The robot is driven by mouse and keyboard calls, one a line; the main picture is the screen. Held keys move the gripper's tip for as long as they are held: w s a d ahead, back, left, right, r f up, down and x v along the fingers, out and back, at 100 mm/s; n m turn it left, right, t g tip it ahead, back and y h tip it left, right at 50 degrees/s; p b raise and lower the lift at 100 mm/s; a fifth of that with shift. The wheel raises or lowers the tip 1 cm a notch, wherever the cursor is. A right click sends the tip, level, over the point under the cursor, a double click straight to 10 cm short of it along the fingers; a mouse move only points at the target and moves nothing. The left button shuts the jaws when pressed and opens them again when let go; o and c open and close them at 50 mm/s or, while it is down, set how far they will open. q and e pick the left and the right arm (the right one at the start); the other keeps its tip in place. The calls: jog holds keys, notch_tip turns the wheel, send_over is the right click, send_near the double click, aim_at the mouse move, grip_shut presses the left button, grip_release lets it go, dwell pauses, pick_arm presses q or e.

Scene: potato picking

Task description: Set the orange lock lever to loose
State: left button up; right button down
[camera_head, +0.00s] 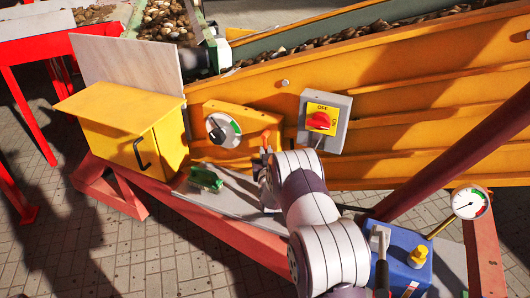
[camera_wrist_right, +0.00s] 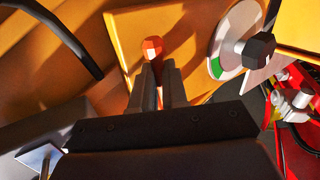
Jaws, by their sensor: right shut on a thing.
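The orange lock lever (camera_head: 266,137) stands on a yellow plate (camera_head: 236,118) fixed to the side of the orange machine frame, right of the round dial. My right gripper (camera_head: 266,153) reaches up to it from below in the head view. In the right wrist view, the lever's faceted orange knob (camera_wrist_right: 152,47) sticks up past the two dark fingertips (camera_wrist_right: 157,78). These fingers are shut on the lever's shaft, which they mostly hide. The dial (camera_head: 223,130) has a white face, a green sector and a black knob. My left gripper is not in view.
A yellow box (camera_head: 140,130) with a black handle stands left. A red switch (camera_head: 321,120) on a grey box sits just right of the lever. A green part (camera_head: 205,179) lies on the ledge below. A blue unit (camera_head: 407,262) and gauge (camera_head: 469,203) are at lower right.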

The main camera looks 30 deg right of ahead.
jog(key=shift+s+d+r+n+g+h+p, duration=0.5)
jog(key=shift+r+n+g+p, duration=0.8)
jog(key=shift+p, duration=1.95)
jog(key=shift+s+d+r+n+g+h+p, duration=0.15)
jog(key=shift+s+d+r+n+g+p, duration=0.4)
jog(key=shift+n+g+p, duration=1.6)
jog(key=shift+s+d+r+n+g+h+p, duration=0.3)
jog(key=shift+s+r+n+g+p, duration=1.15)
jog(key=shift+p, duration=2.9)
jog(key=shift+w+a+f+n+t, duration=0.1)
jog(key=shift+w+f+n+t, duration=0.4)
jog(key=shift+w+t, duration=0.2)
jog(key=c, duration=1.4)
grip_release()
jog(key=shift+r, duration=0.1)
jog(key=shift+c, duration=0.2)
jog(key=v, duration=1.2)
jog(key=shift+s+a, duration=0.15)
jog(key=shift+a, duration=0.15)
